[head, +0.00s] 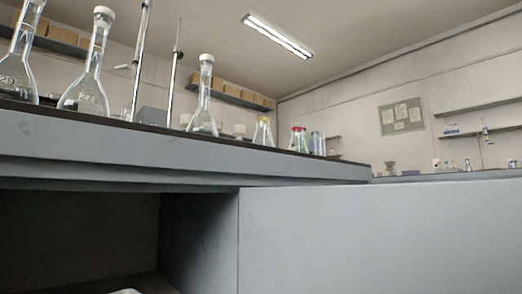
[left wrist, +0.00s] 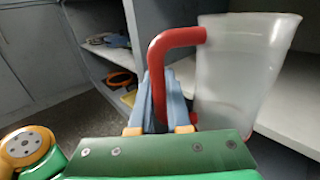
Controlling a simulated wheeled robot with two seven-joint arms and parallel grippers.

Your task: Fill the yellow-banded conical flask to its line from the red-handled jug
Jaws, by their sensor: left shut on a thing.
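The red-handled jug (left wrist: 235,75) is translucent white and stands out on the right in the left wrist view. Its red handle (left wrist: 178,38) curves down between the blue-grey fingers of my left gripper (left wrist: 165,95), which is shut on it. The jug appears roughly upright, tilted a little in that view; I cannot tell its contents. In the head view a small conical flask with a yellow band (head: 263,133) stands on the bench top, far along its edge.
The grey bench (head: 120,155) has an open compartment (head: 80,230) below. Large stoppered flasks (head: 85,90) and metal stands line its edge. A red-banded flask (head: 299,140) is right of the yellow-banded one. A pale shelf (left wrist: 285,115) lies close beside the jug in the wrist view.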

